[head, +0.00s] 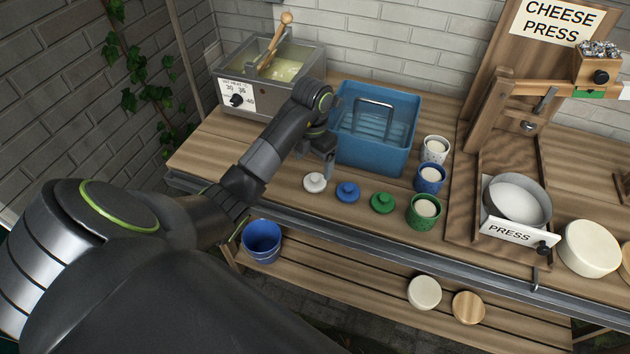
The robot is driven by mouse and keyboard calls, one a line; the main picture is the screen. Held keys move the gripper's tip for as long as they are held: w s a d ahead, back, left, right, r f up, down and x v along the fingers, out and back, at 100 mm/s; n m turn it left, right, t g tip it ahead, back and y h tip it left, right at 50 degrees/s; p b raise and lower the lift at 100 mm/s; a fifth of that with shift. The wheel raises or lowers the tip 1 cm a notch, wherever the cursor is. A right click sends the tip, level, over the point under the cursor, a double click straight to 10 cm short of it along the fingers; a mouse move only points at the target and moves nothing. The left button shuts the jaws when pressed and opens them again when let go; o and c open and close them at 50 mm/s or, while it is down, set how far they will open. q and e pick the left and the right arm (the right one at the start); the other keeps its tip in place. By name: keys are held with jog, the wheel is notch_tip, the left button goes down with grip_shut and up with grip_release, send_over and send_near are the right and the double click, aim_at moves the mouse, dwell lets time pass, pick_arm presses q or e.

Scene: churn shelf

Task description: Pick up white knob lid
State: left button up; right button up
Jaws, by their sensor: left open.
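The white knob lid (315,183) lies on the wooden shelf top, knob up, at the left end of a row of three lids. A blue knob lid (347,192) and a green knob lid (383,203) lie to its right. My left gripper (328,163) is open and points down just above and behind the white lid, in front of the blue bin. It looks close to the lid, but I cannot tell if it touches. Its fingers are small and partly hidden by the wrist. My right gripper is not in view.
A blue bin (345,157) stands behind the lids. White, blue and green cups (424,212) stand to the right. A metal vat (262,97) is at the back left, the cheese press (510,150) at the right. A blue bucket (262,241) is on the lower shelf.

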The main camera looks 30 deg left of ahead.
aim_at(315, 177)
pick_arm(q)
jog(key=shift+d+f+b, duration=0.1)
jog(key=shift+f+b, duration=0.5)
jog(key=shift+f, duration=0.35)
notch_tip(315, 177, down, 4)
jog(key=b, duration=0.3)
jog(key=shift+d+f, duration=0.1)
jog(key=shift+d, duration=0.05)
jog(key=c, duration=1)
jog(key=shift+c, duration=0.2)
notch_tip(315, 177, up, 10)
jog(key=p, duration=0.9)
